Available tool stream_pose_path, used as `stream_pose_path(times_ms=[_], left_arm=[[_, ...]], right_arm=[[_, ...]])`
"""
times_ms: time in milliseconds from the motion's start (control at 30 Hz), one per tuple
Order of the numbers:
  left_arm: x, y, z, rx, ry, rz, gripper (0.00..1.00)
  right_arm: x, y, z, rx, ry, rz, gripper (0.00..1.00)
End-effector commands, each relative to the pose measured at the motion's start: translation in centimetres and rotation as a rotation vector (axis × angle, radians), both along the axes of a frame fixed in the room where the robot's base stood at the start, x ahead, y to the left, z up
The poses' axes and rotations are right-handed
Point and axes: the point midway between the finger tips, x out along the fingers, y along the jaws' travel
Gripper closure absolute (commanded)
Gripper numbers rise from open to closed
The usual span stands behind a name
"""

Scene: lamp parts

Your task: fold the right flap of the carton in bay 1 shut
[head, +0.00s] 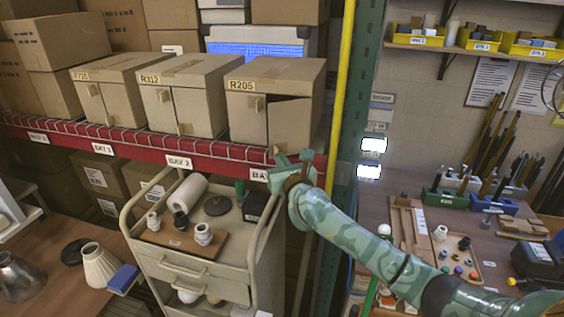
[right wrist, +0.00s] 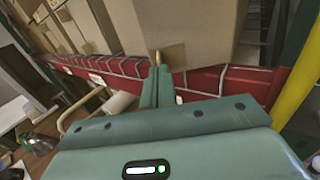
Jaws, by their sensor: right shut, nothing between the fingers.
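The carton R205 (head: 250,120) stands on the shelf above the partly hidden bay label at the right end. Its left front flap lies flat, with a small tab. Its right flap (head: 290,126) looks slightly ajar, with a dark gap above its slanted top edge. My right gripper (head: 291,160) is shut and empty, just below and in front of this flap at the shelf's front edge. In the right wrist view its fingers (right wrist: 157,85) point at the carton's lower part (right wrist: 180,30), close to a small tan tab (right wrist: 157,58). I cannot tell whether they touch. My left gripper is not in view.
Cartons R312 (head: 182,98) and another (head: 108,92) stand to the left on the red shelf beam (head: 140,142). A yellow pole (head: 342,80) and green upright (head: 358,120) stand close right. A cart (head: 200,262) is below.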

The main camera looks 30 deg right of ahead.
Motion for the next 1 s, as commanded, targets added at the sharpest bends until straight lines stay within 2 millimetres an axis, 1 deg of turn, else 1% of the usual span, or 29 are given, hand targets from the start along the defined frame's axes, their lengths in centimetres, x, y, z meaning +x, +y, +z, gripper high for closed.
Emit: stream_pose_path(times_ms=[167, 333, 567, 700, 767, 1000], left_arm=[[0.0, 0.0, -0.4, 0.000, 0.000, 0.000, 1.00], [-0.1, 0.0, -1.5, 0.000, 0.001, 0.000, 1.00], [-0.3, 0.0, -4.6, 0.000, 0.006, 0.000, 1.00], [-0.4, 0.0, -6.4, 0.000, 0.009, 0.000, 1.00], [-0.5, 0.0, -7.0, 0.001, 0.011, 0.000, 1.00], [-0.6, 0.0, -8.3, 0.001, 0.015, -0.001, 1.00]], right_arm=[[0.9, 0.5, -0.1, 0.005, 0.000, -0.069, 1.00], [2.3, 1.0, -0.3, 0.007, 0.000, -0.185, 1.00], [4.5, 1.3, -0.7, 0.005, 0.002, -0.361, 1.00], [5.6, 1.2, -0.7, 0.003, 0.003, -0.456, 1.00], [6.0, 1.2, -0.6, 0.002, 0.002, -0.491, 1.00], [7.1, 0.9, -0.3, 0.000, 0.001, -0.495, 1.00]])
